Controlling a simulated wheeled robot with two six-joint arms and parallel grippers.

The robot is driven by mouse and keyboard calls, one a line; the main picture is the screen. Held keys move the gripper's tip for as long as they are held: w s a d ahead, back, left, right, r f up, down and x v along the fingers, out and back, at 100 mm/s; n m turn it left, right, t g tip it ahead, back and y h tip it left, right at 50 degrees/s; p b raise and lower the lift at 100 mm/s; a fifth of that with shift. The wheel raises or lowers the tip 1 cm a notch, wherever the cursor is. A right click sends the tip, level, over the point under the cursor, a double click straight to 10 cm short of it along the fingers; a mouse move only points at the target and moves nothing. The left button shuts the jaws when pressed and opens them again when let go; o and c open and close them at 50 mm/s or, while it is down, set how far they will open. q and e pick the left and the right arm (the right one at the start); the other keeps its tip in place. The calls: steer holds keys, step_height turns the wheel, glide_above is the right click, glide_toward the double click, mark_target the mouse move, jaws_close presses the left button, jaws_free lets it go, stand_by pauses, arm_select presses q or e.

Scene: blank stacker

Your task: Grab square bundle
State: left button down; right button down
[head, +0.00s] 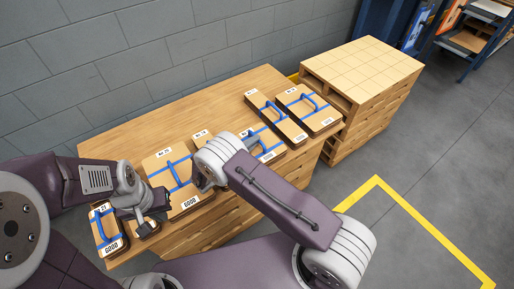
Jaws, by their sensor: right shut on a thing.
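A square cardboard bundle (158,164) with blue straps, a raised blue handle and a "GOOD" label lies flat on the wooden table. My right gripper (201,186) is at its right side and is shut on it; my wrist hides most of the contact. My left gripper (150,206) is at the bundle's lower left, above a small bundle (146,231) that it partly covers. The gap between its dark fingers is not clear.
A narrow strapped bundle (104,240) lies at the table's left end. Another bundle (272,152) is partly behind my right arm. Two more, one long (278,118) and one wider (305,116), lie far right. A pallet stack (362,75) adjoins the wooden table (200,110); its back strip is bare.

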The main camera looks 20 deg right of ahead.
stand_by(0.8)
step_height(320, 180, up, 5)
steer(key=p, duration=0.2)
steer(key=shift+p, duration=0.4)
steer(key=s+r+p, duration=0.4)
steer(key=s+r, duration=0.2)
steer(key=s, duration=0.5)
steer(key=shift+s+d+p, duration=0.3)
steer(key=shift+d+p, duration=0.05)
steer(key=shift+d, duration=0.1)
